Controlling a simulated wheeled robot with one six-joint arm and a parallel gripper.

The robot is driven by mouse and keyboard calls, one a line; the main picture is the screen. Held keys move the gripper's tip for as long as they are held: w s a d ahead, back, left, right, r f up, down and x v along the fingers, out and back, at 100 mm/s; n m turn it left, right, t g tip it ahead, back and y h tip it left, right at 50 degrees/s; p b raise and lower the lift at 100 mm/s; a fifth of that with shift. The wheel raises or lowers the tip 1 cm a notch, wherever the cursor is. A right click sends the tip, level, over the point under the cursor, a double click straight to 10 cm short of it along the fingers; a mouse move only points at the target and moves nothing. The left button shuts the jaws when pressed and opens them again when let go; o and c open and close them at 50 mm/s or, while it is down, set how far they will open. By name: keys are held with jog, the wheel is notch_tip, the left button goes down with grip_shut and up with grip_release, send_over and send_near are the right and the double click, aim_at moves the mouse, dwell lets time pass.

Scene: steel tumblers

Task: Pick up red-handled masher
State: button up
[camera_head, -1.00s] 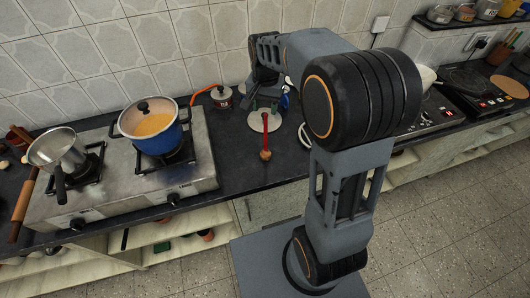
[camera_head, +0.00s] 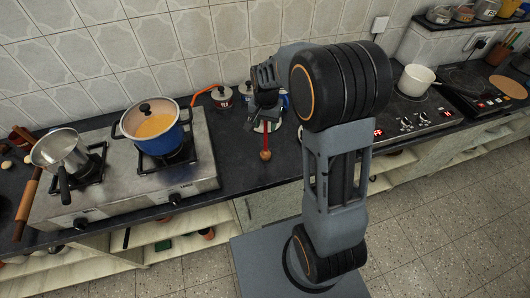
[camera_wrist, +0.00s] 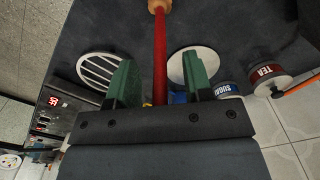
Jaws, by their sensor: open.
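The red-handled masher (camera_head: 265,141) lies on the dark counter right of the gas stove, its round wooden end (camera_head: 265,155) toward the front edge. In the wrist view its red handle (camera_wrist: 160,50) runs between my two green fingers, touching neither as far as I can see. My gripper (camera_wrist: 159,82) is open and empty, above the handle. In the head view my gripper (camera_head: 261,121) hangs over the masher's far part and hides it, so its head is not visible.
A blue pot (camera_head: 155,128) and a steel pan (camera_head: 60,152) stand on the gas stove (camera_head: 143,185) at left. Jars marked TEA (camera_wrist: 268,76) and SUGAR (camera_wrist: 226,90) stand close to my gripper. A pale disc (camera_wrist: 205,57) and a slotted round plate (camera_wrist: 99,67) flank the handle.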

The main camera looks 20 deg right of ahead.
grip_shut()
dwell(0.4)
